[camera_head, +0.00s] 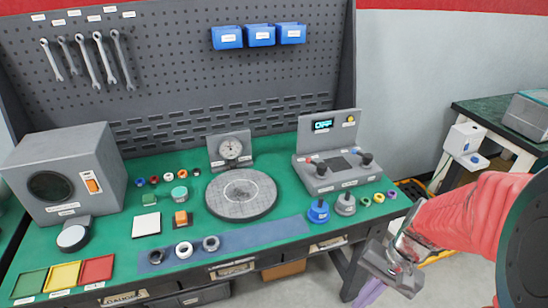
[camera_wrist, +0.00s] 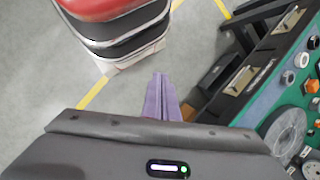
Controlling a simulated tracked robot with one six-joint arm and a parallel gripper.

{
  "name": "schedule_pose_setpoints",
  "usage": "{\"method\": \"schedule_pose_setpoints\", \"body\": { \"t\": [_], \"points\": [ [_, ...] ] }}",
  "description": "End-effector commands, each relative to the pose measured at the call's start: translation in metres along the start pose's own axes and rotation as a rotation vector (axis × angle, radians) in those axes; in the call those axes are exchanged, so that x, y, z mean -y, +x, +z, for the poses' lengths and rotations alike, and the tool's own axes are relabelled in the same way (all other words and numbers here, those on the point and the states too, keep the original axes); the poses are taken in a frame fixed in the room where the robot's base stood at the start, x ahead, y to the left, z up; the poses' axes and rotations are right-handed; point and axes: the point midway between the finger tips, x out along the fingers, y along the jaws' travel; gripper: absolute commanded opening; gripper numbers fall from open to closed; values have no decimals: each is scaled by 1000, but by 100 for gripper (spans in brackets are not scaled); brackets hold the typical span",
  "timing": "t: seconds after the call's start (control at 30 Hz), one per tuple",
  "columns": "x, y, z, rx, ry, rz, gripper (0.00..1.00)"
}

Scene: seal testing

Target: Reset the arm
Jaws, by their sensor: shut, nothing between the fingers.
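My arm (camera_head: 450,220), in a red sleeve, reaches in from the right of the head view. My gripper (camera_head: 367,292) hangs beyond the front right corner of the workbench, over the floor, apart from the bench. Its purple fingers also show in the wrist view (camera_wrist: 159,95), pressed together with nothing between them. The fingers touch nothing that I can see.
The green workbench (camera_head: 125,262) holds a grey test box (camera_head: 68,165), a round plate (camera_head: 241,194), a dial gauge (camera_head: 230,149), a control console (camera_head: 335,172) and several small rings. A side table (camera_head: 490,117) stands right. Grey floor (camera_wrist: 50,60) lies below.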

Motion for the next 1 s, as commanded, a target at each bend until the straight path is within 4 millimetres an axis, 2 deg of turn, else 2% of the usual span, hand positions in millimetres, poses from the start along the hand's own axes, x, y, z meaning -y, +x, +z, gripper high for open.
{"method": "schedule_pose_setpoints", "body": {
  "t": [0.57,1.0],
  "points": [
    [12,-76,25,-339,-351,178,0],
    [38,-128,64,-573,-554,196,0]
  ]
}}
